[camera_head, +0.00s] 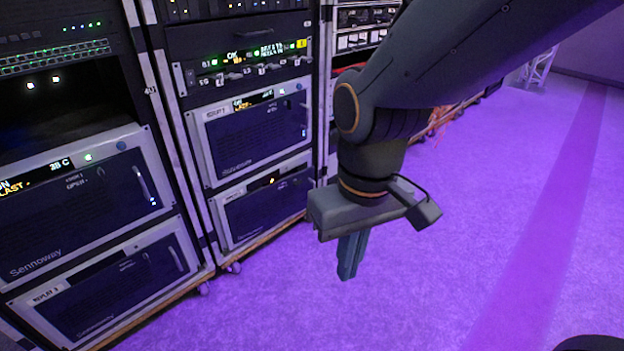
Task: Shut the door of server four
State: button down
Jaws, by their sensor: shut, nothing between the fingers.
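Several server units with dark front panels and pale frames sit in the racks at left. One is at the left (75,205), one below it (120,285), one in the middle rack (250,135) and one low in that rack (265,205). Their small labels are too blurred to tell which is server four. Each front looks about flush with its rack, and I see no door clearly standing open. My gripper (347,275) points down over the purple floor, right of the middle rack and apart from it. Its fingers are together and empty.
The racks stand on wheeled bases (235,267). Another rack (362,30) is farther back, partly hidden by my arm. A dark empty bay (60,95) is above the left server. The purple floor (480,210) is open to the right.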

aim_at(248, 214)
jog(key=z, duration=1.85)
jog(key=i, duration=1)
jog(key=u, duration=2.3)
